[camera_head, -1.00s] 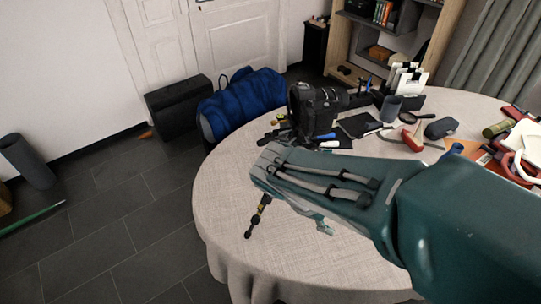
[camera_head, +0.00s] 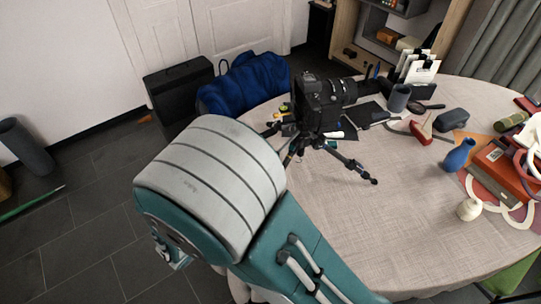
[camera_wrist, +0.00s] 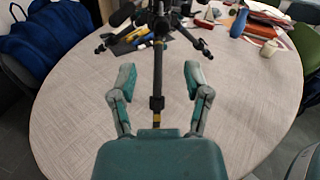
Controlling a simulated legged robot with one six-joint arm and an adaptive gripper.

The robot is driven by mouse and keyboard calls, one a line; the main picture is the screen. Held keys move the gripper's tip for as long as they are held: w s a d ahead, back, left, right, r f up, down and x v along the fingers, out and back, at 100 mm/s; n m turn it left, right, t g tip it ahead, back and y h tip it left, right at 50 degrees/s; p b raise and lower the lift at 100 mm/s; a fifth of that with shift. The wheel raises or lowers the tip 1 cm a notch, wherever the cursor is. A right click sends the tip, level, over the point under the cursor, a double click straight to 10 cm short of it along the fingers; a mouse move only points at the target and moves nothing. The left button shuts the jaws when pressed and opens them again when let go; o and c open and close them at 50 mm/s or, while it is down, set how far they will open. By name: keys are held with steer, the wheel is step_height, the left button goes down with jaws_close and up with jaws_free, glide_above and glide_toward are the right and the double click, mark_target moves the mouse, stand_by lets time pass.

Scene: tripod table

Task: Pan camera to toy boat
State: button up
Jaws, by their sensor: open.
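A black camera (camera_head: 316,104) sits on a small tripod on the round table, its lens pointing right in the head view. One tripod leg (camera_head: 352,164) reaches toward the table's middle. In the wrist view, a dark bar of the tripod (camera_wrist: 158,70) runs toward me, between the two fingers of my gripper (camera_wrist: 159,76). The fingers are spread open, with a gap on each side of the bar. In the head view my arm hides the gripper. I cannot pick out a toy boat with certainty; a small red object (camera_head: 421,130) stands right of the camera, its kind unclear.
The pale table (camera_head: 400,230) is bare at the front. A blue vase (camera_head: 458,155), a grey cup (camera_head: 399,98), red books (camera_head: 502,170) and a small white pot (camera_head: 469,209) stand to the right. A blue bag (camera_head: 245,84) is behind the table.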

steer(key=x, duration=0.9)
steer(key=shift+w+d, duration=0.25)
steer(key=shift+d, duration=0.1)
jaws_close()
